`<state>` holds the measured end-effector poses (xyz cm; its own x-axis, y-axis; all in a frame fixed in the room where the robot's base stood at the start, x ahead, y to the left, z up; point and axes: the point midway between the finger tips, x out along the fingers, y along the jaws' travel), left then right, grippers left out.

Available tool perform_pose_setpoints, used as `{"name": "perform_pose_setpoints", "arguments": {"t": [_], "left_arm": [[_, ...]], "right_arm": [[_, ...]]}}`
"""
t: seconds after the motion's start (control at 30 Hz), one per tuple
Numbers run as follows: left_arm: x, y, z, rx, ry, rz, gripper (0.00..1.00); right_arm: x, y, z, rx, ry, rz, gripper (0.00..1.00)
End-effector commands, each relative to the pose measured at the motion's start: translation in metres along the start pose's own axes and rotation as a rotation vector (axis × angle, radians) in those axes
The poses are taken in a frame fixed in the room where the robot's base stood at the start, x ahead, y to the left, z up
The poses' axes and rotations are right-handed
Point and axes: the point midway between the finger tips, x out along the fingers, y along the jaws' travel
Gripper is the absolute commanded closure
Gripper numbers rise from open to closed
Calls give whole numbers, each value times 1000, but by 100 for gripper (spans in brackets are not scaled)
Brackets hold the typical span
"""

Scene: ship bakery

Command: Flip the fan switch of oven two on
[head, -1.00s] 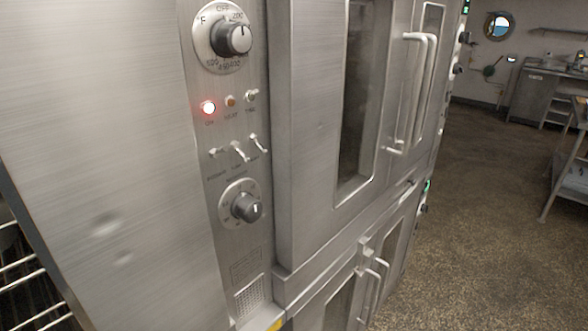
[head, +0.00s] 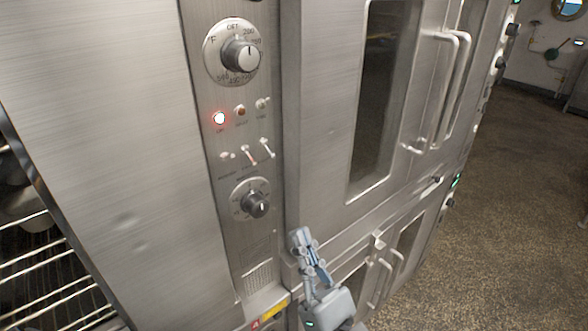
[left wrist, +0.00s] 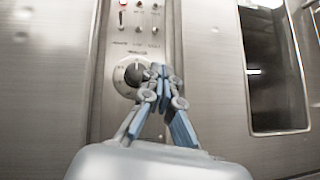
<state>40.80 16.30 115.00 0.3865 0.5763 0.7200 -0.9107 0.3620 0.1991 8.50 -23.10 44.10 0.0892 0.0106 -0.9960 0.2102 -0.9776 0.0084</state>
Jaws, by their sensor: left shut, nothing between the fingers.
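A metal oven control panel (head: 268,230) carries a row of three small toggle switches: left (head: 227,156), middle (head: 250,154) and right (head: 266,148). Their labels are too blurred to read, so I cannot tell which is the fan switch. A lit red lamp (head: 219,118) and a brown lamp (head: 240,110) sit above them. My left gripper (head: 300,238) is shut and empty, below and right of the lower dial (head: 256,205). In the left wrist view the closed fingertips (left wrist: 160,72) appear beside the lower dial (left wrist: 131,73), with small switches above them. My right gripper is not in view.
A temperature dial (head: 241,55) is at the panel's top. The oven door (head: 325,120) with long handles (head: 455,90) stands right of the panel. A wire rack (head: 40,255) is at the lower left. Open floor (head: 500,230) lies at the right.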

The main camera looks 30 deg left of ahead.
Motion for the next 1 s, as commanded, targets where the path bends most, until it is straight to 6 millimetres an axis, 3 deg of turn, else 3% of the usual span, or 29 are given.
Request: {"name": "perform_pose_setpoints", "arguments": {"t": [0.03,0.17,0.57,0.67,1.0], "left_arm": [[10,14,4,-59,35,51,100],[17,32,4,-143,83,121,100],[20,35,4,-154,90,132,100],[30,36,5,-153,88,132,100],[91,44,1,-151,86,132,100]], "right_arm": [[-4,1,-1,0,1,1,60],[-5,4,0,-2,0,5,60],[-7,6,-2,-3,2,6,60],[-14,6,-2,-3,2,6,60],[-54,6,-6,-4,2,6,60]]}}
